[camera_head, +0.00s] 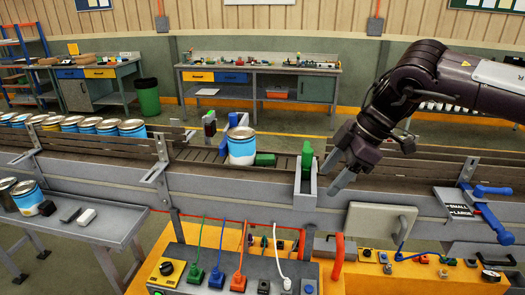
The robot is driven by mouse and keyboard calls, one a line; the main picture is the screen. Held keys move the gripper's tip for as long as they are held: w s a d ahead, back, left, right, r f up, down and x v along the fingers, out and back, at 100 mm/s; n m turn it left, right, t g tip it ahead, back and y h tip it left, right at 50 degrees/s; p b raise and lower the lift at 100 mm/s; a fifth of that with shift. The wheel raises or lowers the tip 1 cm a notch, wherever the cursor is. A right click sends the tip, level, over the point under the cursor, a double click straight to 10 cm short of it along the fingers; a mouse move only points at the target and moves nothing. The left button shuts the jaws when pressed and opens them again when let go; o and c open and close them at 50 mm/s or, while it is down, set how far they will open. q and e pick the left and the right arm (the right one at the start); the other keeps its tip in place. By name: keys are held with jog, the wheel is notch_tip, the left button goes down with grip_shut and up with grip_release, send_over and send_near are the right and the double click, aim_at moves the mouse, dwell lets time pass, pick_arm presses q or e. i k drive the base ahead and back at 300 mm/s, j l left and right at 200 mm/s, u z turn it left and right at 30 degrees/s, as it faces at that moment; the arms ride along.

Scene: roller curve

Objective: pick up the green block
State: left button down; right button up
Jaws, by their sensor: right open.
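A small green block (265,159) lies on the roller conveyor, just right of a blue and white can (242,146). A second green piece (307,156) stands upright by a grey bracket on the conveyor; I cannot tell which one the task names. My right gripper (332,175) comes in from the right, its fingers apart and pointing down-left. It is just right of the upright green piece and bracket, with no green block between its fingers. My left gripper is not in view.
Several blue cans (91,126) line the conveyor at left. A control box with coloured cables (239,268) stands in front. Blue levers (484,212) stick out at right. Workbenches stand behind.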

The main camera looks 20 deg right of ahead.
aim_at(260, 159)
jog(key=i+l, duration=0.15)
jog(key=i, duration=0.5)
jog(key=i+l, duration=0.15)
jog(key=i, duration=0.5)
